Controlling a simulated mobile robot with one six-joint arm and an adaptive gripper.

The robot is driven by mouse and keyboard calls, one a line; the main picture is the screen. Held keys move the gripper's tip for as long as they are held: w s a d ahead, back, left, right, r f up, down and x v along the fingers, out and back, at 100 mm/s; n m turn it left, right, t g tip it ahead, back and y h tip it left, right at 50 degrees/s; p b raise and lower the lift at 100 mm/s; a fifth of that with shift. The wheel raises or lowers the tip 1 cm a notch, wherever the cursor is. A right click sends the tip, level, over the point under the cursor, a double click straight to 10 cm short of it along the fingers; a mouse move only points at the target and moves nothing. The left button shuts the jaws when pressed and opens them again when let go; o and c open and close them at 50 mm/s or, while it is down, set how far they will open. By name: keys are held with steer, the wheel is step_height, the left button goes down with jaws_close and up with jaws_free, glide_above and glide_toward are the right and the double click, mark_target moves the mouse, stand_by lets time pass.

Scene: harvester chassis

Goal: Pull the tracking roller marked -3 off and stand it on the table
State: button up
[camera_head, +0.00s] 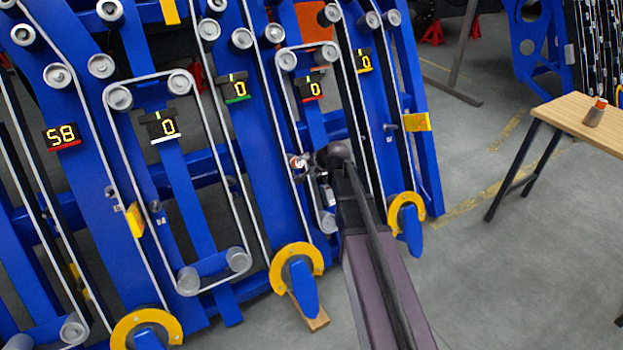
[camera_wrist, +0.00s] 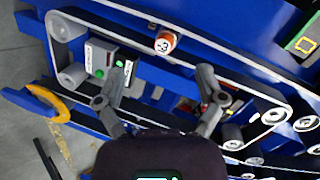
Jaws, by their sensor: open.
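The tracking roller marked -3 (camera_wrist: 166,42) has a white face with an orange rim. In the wrist view it sits on the blue frame beside the belt, upper middle. In the head view a small orange-and-white roller end (camera_head: 298,163) shows just left of my gripper (camera_head: 316,168). My gripper (camera_wrist: 158,100) is open in the wrist view, its fingers spread wide with nothing between them. The roller lies above the gap between the fingertips, apart from both. The wooden table (camera_head: 572,108) stands at the right in the head view.
A grey and orange roller-like piece (camera_head: 595,113) stands on the table. The blue chassis (camera_head: 185,200) carries belts, grey pulleys and number displays. Floor is clear between chassis and table.

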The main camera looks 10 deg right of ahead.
mark_target(300, 163)
steer(key=w+d+f+m+t+b, duration=0.3)
steer(key=w+f+b, duration=0.3)
steer(key=w+b, duration=0.2)
steer(key=shift+w+d+f+m+b, duration=0.15)
steer(key=shift+w+m+b, duration=0.2)
steer(key=shift+m, duration=0.45)
steer(key=shift+b+x, duration=2.9)
steer(key=shift+x, duration=3)
jaws_close()
